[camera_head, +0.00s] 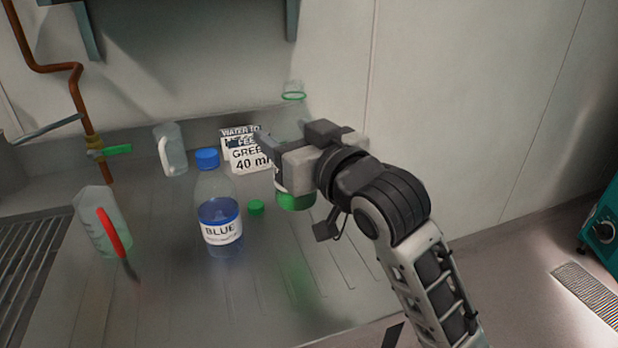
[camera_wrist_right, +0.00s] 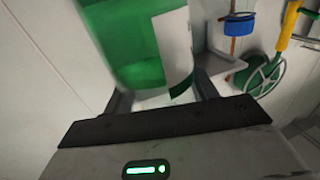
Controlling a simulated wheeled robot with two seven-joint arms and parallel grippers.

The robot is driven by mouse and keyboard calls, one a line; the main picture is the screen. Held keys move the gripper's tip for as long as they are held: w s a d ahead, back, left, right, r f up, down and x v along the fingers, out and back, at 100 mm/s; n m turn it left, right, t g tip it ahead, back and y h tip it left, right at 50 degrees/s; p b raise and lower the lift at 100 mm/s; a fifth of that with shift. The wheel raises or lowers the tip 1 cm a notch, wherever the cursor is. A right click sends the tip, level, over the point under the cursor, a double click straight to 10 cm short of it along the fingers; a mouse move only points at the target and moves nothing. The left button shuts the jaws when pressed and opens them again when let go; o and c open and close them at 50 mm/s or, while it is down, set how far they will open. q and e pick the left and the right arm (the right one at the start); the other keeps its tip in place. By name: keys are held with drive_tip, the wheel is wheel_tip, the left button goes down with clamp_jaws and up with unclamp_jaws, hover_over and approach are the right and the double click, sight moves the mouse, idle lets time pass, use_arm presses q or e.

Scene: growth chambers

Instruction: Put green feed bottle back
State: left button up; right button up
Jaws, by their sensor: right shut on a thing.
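The green feed bottle (camera_head: 295,200) is clear, with green liquid at its base. It stands roughly upright in my right gripper (camera_head: 287,160), which is shut on its body and hides much of it. Its uncapped neck with a green ring shows above the gripper. It appears to be held above the counter. In the right wrist view the bottle (camera_wrist_right: 130,55), with a pale label, fills the space between the fingers (camera_wrist_right: 165,92). A green cap (camera_head: 256,207) lies on the counter. My left gripper is not in view.
The blue bottle (camera_head: 222,222), capped, stands left of the green cap. A clear jug (camera_head: 173,150) and another jug (camera_head: 90,225) near a red-handled tool (camera_head: 108,232) stand left. The front-right counter (camera_head: 330,275) is clear.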

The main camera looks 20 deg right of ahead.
drive_tip(key=w+d+f+b, duration=0.1)
drive_tip(key=w+d+f, duration=0.3)
drive_tip(key=f, duration=0.5)
drive_tip(key=shift+w+d+f, duration=0.25)
drive_tip(key=shift+w+f, duration=0.15)
drive_tip(key=shift+w, duration=0.25)
drive_tip(key=o, duration=1.2)
drive_tip(key=shift+f, duration=0.2)
drive_tip(key=shift+c, duration=0.2)
drive_tip(key=v, duration=1.2)
drive_tip(key=shift+r+b, duration=0.2)
drive_tip(key=shift+b, duration=0.25)
